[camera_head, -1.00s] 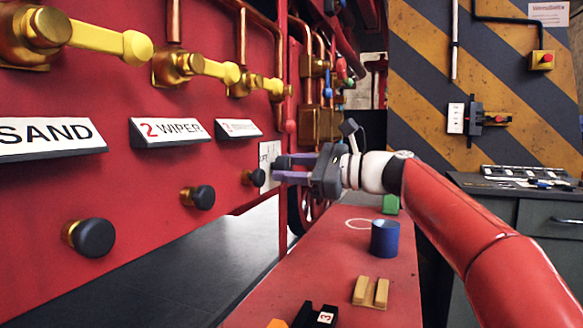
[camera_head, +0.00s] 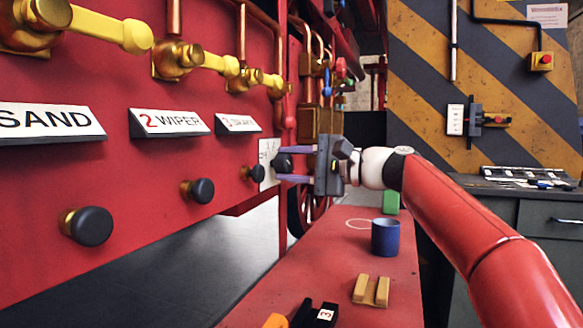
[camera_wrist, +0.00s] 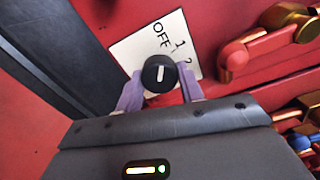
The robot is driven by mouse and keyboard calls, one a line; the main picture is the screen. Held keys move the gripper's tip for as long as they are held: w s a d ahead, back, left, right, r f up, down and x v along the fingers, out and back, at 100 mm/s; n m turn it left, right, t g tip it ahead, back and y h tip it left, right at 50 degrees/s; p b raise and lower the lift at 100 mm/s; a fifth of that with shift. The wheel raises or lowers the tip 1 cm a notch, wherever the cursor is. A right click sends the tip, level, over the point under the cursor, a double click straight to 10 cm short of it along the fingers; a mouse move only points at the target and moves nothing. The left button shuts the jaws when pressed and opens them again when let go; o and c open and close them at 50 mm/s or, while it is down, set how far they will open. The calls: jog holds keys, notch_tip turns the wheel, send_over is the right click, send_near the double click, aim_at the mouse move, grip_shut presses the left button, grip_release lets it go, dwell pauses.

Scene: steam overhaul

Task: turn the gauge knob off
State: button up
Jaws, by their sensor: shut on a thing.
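The gauge knob (camera_wrist: 160,73) is round and black with a white pointer line, seen nearly face-on in the wrist view. Its pointer lies close to upright in that picture, roughly toward the word OFF on the white label plate (camera_wrist: 130,48), which also shows 1 and 2. In the head view the knob (camera_head: 283,163) stands out from the plate (camera_head: 267,150) at the far end of the red panel. My gripper (camera_wrist: 160,92) is shut on the knob, one purple finger on each side. It also shows in the head view (camera_head: 288,164).
Other black knobs (camera_head: 90,226) line the red panel under the SAND and WIPER signs, with yellow-handled valves (camera_head: 110,32) above. A red bench (camera_head: 330,260) below my arm holds a blue cup (camera_head: 385,238), wooden blocks (camera_head: 371,290) and a green block (camera_head: 390,203).

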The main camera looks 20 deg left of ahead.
jog(key=shift+n, duration=0.4)
jog(key=o, duration=1)
jog(key=shift+d, duration=0.1)
jog(key=d, duration=0.2)
jog(key=d+b, duration=0.1)
jog(key=d, duration=0.4)
jog(key=shift+s+d+b, duration=0.3)
jog(key=shift+s, duration=0.05)
jog(key=shift+d, duration=0.1)
